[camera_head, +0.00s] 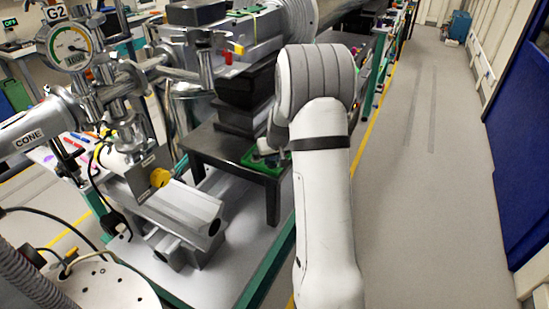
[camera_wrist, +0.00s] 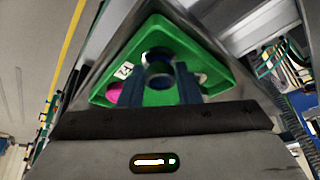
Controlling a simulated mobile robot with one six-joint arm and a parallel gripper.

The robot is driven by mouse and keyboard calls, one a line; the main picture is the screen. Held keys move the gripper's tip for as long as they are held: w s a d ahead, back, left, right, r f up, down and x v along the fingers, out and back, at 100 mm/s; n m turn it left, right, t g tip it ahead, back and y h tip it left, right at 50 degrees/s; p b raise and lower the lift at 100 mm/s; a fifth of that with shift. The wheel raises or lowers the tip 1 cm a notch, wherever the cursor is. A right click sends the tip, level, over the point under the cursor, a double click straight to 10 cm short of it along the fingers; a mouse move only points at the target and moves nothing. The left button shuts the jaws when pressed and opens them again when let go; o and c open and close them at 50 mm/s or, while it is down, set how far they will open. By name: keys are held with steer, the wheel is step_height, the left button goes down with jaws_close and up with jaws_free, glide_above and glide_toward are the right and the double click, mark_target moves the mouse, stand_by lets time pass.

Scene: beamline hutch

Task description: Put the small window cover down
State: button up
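A green tray (camera_wrist: 206,54) fills the middle of the wrist view. It also shows in the head view (camera_head: 262,166), partly hidden by my arm, on a dark stand. My gripper (camera_wrist: 161,75) points at the tray, its two dark blue fingers apart. A small round dark-rimmed piece with a grey middle (camera_wrist: 158,54), possibly the small window cover, sits between the fingertips, about as wide as their gap. I cannot tell whether the fingers grip it or whether it rests on the tray. In the head view my arm hides the fingertips.
A pink object (camera_wrist: 114,92) and a white label (camera_wrist: 124,70) are in the tray. The dark stand (camera_head: 222,150) carries the tray beside the beamline. A gauge (camera_head: 71,46) and a cone pipe (camera_head: 30,136) stand left. The aisle floor (camera_head: 430,170) is clear.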

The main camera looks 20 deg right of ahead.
steer(key=o, duration=0.4)
steer(key=d+v, duration=0.1)
steer(key=v, duration=1.1)
steer(key=s+a+r+g, duration=0.1)
steer(key=s+a+r, duration=0.4)
steer(key=s+a, duration=0.75)
steer(key=shift+n+g+y, duration=0.3)
steer(key=shift+n+g, duration=0.3)
steer(key=shift+n, duration=0.1)
steer(key=s+a, duration=0.1)
steer(key=s, duration=0.4)
steer(key=s+a+f, duration=0.1)
steer(key=s+a, duration=0.1)
steer(key=s, duration=0.4)
steer(key=s+a, duration=0.2)
steer(key=s, duration=0.3)
steer(key=shift+s+f, duration=0.15)
steer(key=shift+f, duration=0.1)
steer(key=shift+r, duration=0.1)
steer(key=shift+r+p, duration=0.7)
